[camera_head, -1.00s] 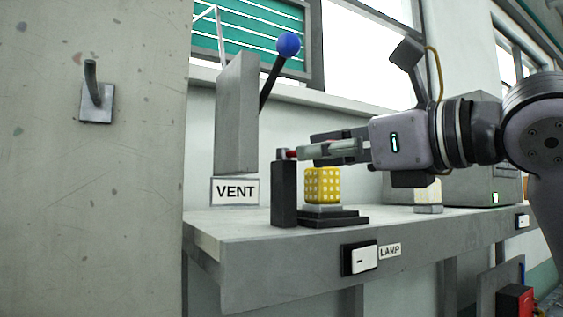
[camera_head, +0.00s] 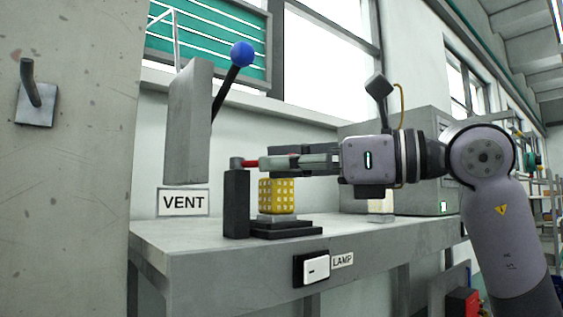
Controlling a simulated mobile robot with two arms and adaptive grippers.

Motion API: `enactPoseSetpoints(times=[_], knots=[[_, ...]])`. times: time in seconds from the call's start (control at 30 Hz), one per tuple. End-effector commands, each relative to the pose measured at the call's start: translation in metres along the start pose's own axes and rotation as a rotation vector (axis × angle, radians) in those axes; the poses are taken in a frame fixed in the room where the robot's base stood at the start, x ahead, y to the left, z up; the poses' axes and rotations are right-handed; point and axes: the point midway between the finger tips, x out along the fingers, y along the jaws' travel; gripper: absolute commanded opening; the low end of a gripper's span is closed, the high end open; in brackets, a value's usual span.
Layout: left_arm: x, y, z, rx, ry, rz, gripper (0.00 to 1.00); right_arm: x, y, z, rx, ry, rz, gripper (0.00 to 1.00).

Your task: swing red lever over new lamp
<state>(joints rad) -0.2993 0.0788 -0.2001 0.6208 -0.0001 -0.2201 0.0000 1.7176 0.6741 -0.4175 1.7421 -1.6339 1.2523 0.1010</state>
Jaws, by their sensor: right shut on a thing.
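The red lever (camera_head: 250,163) sticks out to the right from the top of a dark upright post (camera_head: 237,203) on the grey bench. My right gripper (camera_head: 275,162) comes in from the right and is shut on the lever; its fingers hide most of it. The yellow lamp (camera_head: 277,196), with a pale grid pattern, stands upright on a black stepped base (camera_head: 283,229) just right of the post. The gripper and the held lever appear above the lamp in the picture, with a small gap. My left gripper is not in view.
A grey panel (camera_head: 189,125) with a blue-knobbed lever (camera_head: 242,54) hangs above the VENT sign (camera_head: 183,202). A white switch (camera_head: 316,270) labelled LAMP is on the bench front. A grey cabinet (camera_head: 428,187) stands behind my right arm. A concrete pillar (camera_head: 70,200) fills the left.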

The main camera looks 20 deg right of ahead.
Motion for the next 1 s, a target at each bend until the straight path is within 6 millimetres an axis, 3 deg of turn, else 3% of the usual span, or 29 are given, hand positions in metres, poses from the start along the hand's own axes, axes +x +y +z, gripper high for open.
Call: enactPoseSetpoints(times=[0.33, 1.0], knots=[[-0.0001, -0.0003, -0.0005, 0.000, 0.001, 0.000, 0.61, -0.0003, -0.0002, 0.0008, 0.000, -0.001, -0.002, 0.39], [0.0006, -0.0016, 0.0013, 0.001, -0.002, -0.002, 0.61, 0.0086, 0.0068, 0.0010, -0.003, 0.006, -0.020, 0.39]])
